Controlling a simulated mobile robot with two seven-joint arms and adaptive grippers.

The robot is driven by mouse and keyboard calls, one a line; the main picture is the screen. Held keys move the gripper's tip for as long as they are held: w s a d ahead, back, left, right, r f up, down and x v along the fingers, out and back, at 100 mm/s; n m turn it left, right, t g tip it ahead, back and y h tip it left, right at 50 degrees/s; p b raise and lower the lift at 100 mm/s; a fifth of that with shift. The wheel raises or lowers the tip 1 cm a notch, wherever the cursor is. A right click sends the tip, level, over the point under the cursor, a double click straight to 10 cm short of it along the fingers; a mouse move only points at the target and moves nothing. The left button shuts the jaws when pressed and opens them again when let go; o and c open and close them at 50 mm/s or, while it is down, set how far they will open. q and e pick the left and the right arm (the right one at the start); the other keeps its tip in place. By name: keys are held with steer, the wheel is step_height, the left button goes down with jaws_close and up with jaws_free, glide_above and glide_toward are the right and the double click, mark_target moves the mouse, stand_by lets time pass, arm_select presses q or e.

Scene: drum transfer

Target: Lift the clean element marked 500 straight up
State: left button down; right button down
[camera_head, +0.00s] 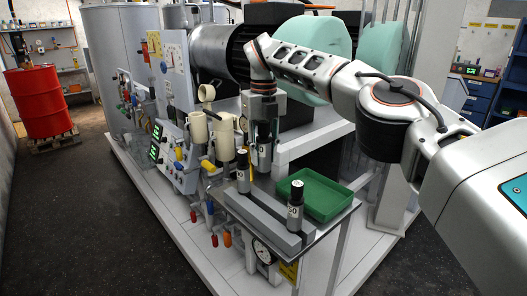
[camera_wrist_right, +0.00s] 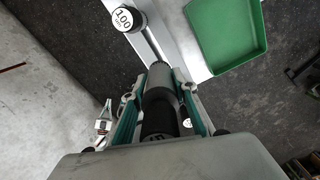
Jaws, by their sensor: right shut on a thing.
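My right gripper (camera_head: 263,132) points down over the rack end and is shut on a dark and grey cylindrical element (camera_head: 264,153). In the right wrist view the gripper (camera_wrist_right: 160,85) has its green-edged fingers on both sides of this element (camera_wrist_right: 159,108). Its number cannot be read, and I cannot tell if its foot is clear of the rack. Another black-topped element (camera_head: 243,172) stands nearer on the rack, and a third (camera_head: 295,206) stands by the green tray. A round cap reading 100 (camera_wrist_right: 124,18) shows in the wrist view. My left gripper is not in view.
The grey rack (camera_head: 262,219) lies along the steel shelf, beside the green tray (camera_head: 322,196), which looks empty. Cream cups (camera_head: 223,137), valves and a pressure gauge (camera_head: 262,251) crowd the left and front. A red drum (camera_head: 39,102) stands far left.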

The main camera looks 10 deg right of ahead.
mark_target(264, 165)
steer(key=shift+f, duration=0.6)
steer(key=shift+f+b, duration=0.65)
steer(key=shift+f, duration=0.7)
step_height(264, 165, down, 5)
steer(key=shift+f, duration=0.2)
